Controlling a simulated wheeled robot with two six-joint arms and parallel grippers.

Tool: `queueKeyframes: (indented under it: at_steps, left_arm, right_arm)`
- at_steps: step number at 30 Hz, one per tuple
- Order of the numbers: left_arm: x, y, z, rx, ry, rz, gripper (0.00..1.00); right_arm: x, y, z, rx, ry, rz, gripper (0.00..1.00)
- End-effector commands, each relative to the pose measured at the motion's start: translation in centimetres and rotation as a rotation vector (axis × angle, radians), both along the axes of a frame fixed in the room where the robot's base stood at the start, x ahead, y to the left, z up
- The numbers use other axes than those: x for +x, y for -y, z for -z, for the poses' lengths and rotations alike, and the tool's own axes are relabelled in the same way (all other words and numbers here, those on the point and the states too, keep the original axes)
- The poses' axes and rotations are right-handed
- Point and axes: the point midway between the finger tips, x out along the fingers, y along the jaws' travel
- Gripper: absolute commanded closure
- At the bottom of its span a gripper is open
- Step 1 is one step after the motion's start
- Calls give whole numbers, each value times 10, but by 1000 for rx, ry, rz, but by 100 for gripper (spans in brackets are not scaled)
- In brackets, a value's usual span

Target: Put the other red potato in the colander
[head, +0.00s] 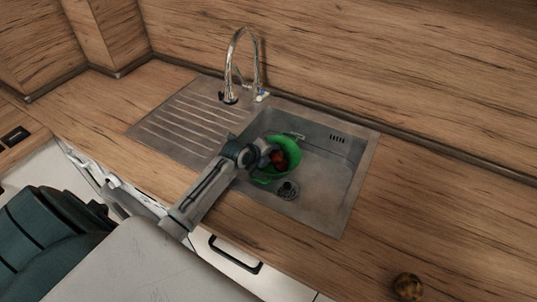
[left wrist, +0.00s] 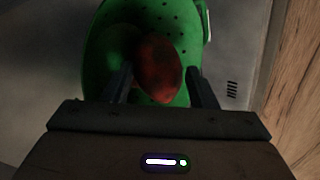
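A red potato (head: 280,159) is at the green colander (head: 263,180), which stands in the sink. In the left wrist view the red potato (left wrist: 158,68) shows against the holed inside of the colander (left wrist: 188,22). My left gripper (head: 264,154) is over the colander, pointing down into it. Its two fingers (left wrist: 161,80) stand on either side of the potato, with a narrow gap visible at each side, so it looks open. A dim reddish patch shows left of the potato; I cannot tell what it is. My right gripper is not in view.
The steel sink (head: 342,190) has a ribbed drainboard (head: 178,122) at left and a tall curved tap (head: 232,62) behind. A mottled brown round item (head: 407,287) lies on the wooden counter (head: 450,215) at the lower right. Much of the right counter is clear.

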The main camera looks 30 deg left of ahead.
Motion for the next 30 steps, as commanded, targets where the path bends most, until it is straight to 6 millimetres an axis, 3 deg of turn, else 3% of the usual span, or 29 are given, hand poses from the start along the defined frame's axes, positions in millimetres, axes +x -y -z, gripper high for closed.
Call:
queueKeyframes:
  at_steps: [14, 19, 30]
  left_arm:
    - [0, 0, -9, 0, -1, 0, 35]
    - [-20, -4, -21, 6, 1, 2, 35]
    - [-75, -11, -69, 5, 0, 3, 35]
  right_arm:
    - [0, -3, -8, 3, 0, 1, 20]
    - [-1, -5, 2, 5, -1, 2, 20]
    - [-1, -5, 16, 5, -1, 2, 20]
